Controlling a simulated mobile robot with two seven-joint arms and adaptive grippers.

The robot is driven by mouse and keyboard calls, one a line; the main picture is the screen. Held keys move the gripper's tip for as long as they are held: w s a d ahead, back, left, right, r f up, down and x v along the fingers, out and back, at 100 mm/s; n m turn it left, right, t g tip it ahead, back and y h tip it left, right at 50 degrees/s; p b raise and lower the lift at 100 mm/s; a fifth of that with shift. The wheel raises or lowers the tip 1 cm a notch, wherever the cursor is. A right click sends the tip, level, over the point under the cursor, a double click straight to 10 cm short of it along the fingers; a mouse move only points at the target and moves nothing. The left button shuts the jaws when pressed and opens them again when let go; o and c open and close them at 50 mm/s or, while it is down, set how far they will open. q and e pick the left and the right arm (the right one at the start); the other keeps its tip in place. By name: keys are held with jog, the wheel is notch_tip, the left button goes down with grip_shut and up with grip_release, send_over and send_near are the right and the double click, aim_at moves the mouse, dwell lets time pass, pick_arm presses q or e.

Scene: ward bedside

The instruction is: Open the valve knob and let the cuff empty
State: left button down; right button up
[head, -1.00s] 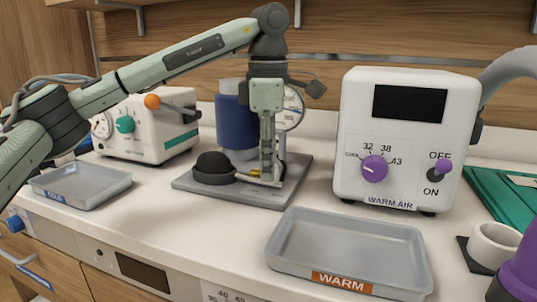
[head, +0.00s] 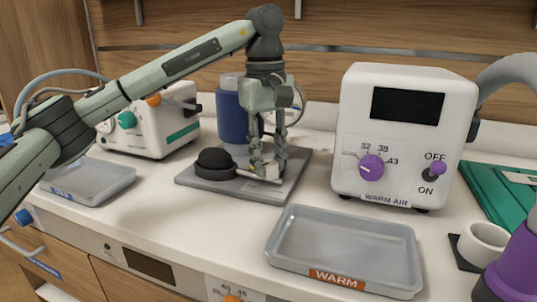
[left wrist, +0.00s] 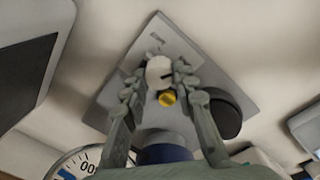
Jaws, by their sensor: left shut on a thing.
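My left gripper (head: 266,174) points down over the grey base plate (head: 212,187), its fingers shut on the pale round valve knob. In the left wrist view, the valve knob (left wrist: 160,72) sits between the two fingertips (left wrist: 164,76). A small yellow part (left wrist: 167,98) is just beside it. The black bulb (head: 214,160) lies on the plate, left of the fingers, and also shows in the left wrist view (left wrist: 225,116). The blue cuff (head: 232,120) stands upright behind, partly hidden by the gripper. The gauge (left wrist: 75,164) shows only in part. My right gripper is not in view.
The white warm-air box (head: 403,135) stands to the right, with the grey WARM tray (head: 345,232) in front. A white machine with a green knob (head: 150,120) and another grey tray (head: 90,182) are at left. A white cup (head: 483,243) is at right.

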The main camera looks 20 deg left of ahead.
aim_at(267, 163)
pick_arm(q)
jog(key=shift+m, duration=1.7)
jog(key=c, duration=1.2)
grip_release()
notch_tip(267, 163, up, 12)
jog(key=shift+s+a, duration=0.15)
